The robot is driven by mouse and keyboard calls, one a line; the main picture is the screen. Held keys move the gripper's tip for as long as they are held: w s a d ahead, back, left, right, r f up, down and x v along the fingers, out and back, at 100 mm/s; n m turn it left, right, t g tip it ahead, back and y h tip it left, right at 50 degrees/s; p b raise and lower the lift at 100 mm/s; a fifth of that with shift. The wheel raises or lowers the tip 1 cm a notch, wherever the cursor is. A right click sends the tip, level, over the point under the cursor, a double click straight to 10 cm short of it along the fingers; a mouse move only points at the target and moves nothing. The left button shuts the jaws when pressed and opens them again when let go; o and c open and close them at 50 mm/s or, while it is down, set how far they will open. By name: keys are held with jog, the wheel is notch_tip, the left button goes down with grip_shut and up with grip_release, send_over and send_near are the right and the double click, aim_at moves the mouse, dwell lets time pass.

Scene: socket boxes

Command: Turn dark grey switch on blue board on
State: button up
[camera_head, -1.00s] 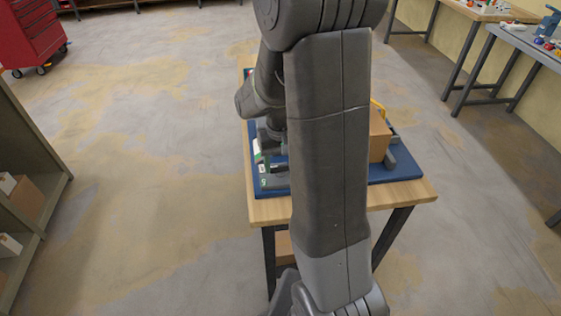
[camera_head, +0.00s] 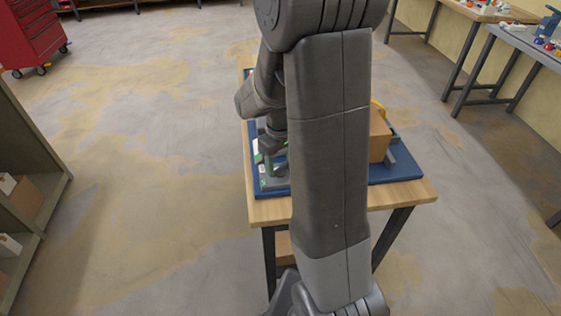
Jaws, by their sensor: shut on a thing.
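The blue board (camera_head: 400,170) lies on a wooden table, half hidden behind my arm. A light grey and green socket box (camera_head: 268,184) sits at its near left corner. My gripper (camera_head: 271,163) points down over this box, small and partly hidden. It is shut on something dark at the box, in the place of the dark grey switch. The switch itself is too small and covered to make out, and its on or off position cannot be told.
Shelves (camera_head: 30,150) stand at the left. The floor around the table is clear.

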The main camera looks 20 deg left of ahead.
aim_at(281, 165)
jog(key=o, duration=1)
notch_tip(281, 165, up, 14)
jog(key=shift+f+p, duration=0.1)
jog(key=shift+p, duration=0.2)
notch_tip(281, 165, down, 14)
jog(key=shift+r+b, duration=0.1)
jog(key=shift+b, duration=0.25)
dwell(0.5)
